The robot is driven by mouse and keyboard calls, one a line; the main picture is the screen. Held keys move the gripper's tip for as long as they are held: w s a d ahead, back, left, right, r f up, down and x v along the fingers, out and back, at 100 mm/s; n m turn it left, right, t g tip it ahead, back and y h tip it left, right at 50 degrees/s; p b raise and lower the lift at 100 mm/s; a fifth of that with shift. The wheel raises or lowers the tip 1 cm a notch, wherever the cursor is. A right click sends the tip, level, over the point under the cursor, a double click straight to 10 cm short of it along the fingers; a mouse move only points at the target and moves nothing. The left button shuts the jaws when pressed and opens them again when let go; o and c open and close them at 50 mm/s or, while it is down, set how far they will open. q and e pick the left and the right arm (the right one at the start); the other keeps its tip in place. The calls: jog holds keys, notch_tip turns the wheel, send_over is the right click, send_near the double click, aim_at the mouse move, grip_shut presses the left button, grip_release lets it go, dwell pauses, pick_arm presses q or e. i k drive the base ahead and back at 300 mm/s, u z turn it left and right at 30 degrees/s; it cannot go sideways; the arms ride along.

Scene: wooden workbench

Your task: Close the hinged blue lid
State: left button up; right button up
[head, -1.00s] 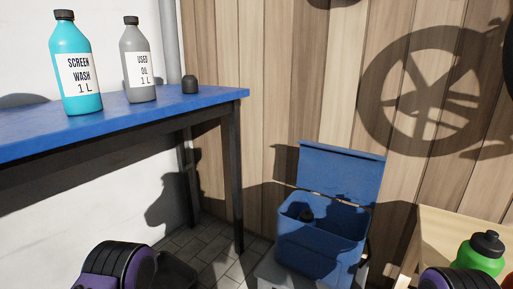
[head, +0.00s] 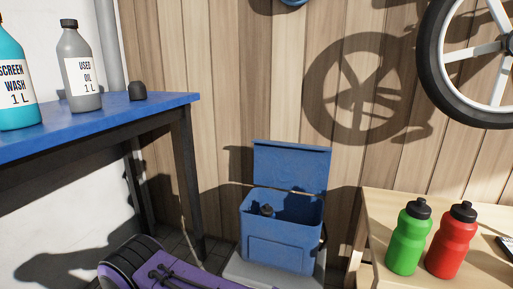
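The hinged blue lid (head: 290,166) stands open and upright at the back of the blue box (head: 281,248). The box sits on a grey stand (head: 246,272) against the wooden wall. A dark cap-like object (head: 266,210) shows inside the box at the left; the rest of the inside is mostly hidden by the front wall. A purple and black part of my arm shows at the bottom left, in front of and apart from the box. No gripper fingers of mine are visible.
A blue-topped table (head: 120,120) at the left holds a cyan bottle (head: 14,85), a grey bottle (head: 80,75) and a black cap (head: 137,91). A wooden bench (head: 378,205) at the right holds a green bottle (head: 408,240) and a red bottle (head: 452,242). A wheel (head: 432,60) hangs upper right.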

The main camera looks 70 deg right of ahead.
aim_at(305, 168)
jog(key=k, duration=0.85)
